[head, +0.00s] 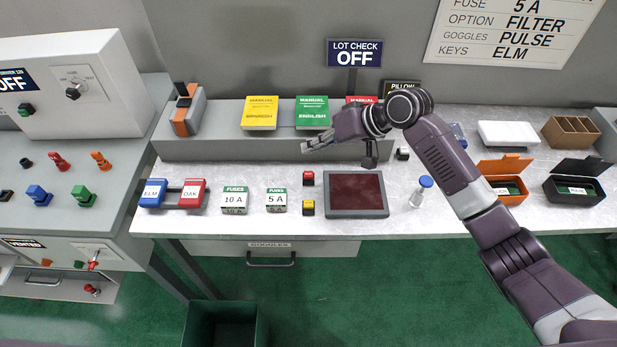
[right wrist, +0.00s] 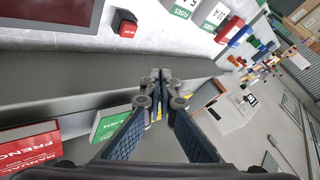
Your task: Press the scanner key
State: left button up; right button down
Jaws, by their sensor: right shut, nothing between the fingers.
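My right gripper (head: 306,146) is shut and empty. It points left in front of the back shelf, below the green manual; its fingertips also show in the right wrist view (right wrist: 163,82). A red button block (head: 308,178) and a yellow button block (head: 308,207) sit left of a dark red pad (head: 356,192) in a grey frame. The red button (right wrist: 124,22) also shows in the right wrist view, apart from the fingers. A small black post (head: 370,157) stands behind the pad. I cannot tell which part is the scanner key. My left gripper is out of view.
The raised shelf (head: 220,146) holds yellow and green manuals and a partly hidden red one. Blue and red labelled pieces (head: 173,193) and fuse boxes (head: 235,200) stand left of the buttons; a blue-capped bottle (head: 421,191) stands right. The LOT CHECK sign (head: 355,53) reads OFF.

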jog(key=b, duration=0.4)
send_over(311, 175)
notch_tip(311, 175, down, 5)
jog(key=shift+w+r, duration=0.1)
jog(key=shift+f+b, duration=0.3)
jog(key=shift+f, duration=0.55)
jog(key=shift+f, duration=0.1)
jog(key=shift+f, duration=0.35)
jog(key=shift+f, duration=0.6)
dwell(1.0)
jog(key=shift+r, duration=0.1)
jog(key=shift+r+p, duration=0.9)
jog(key=shift+p, duration=0.15)
